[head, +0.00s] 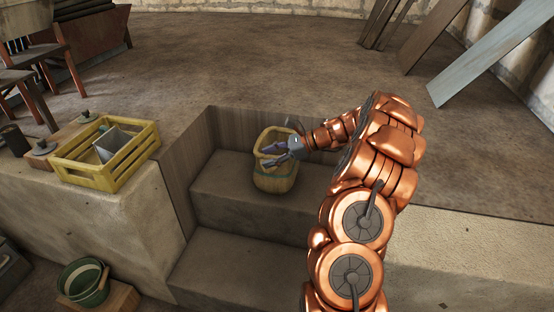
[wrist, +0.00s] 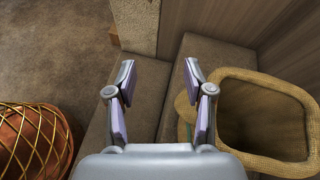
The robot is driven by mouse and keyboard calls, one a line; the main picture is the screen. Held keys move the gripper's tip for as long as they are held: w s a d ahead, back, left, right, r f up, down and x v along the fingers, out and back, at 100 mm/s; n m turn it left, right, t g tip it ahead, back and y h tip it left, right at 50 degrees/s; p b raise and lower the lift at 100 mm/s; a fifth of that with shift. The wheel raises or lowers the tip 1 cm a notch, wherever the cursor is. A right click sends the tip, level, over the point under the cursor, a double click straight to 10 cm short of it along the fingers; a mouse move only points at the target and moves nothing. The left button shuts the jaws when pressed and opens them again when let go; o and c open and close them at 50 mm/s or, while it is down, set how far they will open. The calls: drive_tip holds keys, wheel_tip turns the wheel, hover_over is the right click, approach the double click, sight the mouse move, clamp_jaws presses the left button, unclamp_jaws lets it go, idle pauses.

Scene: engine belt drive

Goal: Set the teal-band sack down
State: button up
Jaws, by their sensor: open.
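The woven tan sack (head: 275,178) stands upright on the upper step in the recess, its wide mouth open and a faint greenish band around its side. My gripper (head: 275,154) is at the mouth of the sack in the head view, its fingers spread. In the wrist view my gripper (wrist: 160,85) is open, with nothing held between its pads. The sack's rim (wrist: 285,80) shows to the right there, close to the right finger, which hides part of its wall. I cannot tell whether that finger touches it.
The upper step (head: 220,185) has bare room left of the sack; a lower step (head: 235,262) lies in front. A yellow crate (head: 118,172) stands on the left ledge. A green bucket (head: 85,285) is at lower left. Wooden walls close the recess behind and at left.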

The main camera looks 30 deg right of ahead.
sight(274, 155)
drive_tip(key=d+f+m+t+h+p, duration=0.15)
drive_tip(key=d+m, duration=0.25)
drive_tip(key=d, duration=0.6)
drive_tip(key=shift+t, duration=0.45)
drive_tip(key=shift+f+b+x, duration=0.25)
drive_tip(key=shift+b+x, duration=0.1)
drive_tip(key=shift+x, duration=1.6)
drive_tip(key=shift+f+b+x, duration=0.2)
drive_tip(key=shift+b+x, duration=0.1)
drive_tip(key=shift+x, duration=1.65)
drive_tip(key=shift+s+d, duration=0.1)
drive_tip(key=shift+d, duration=0.05)
clamp_jaws()
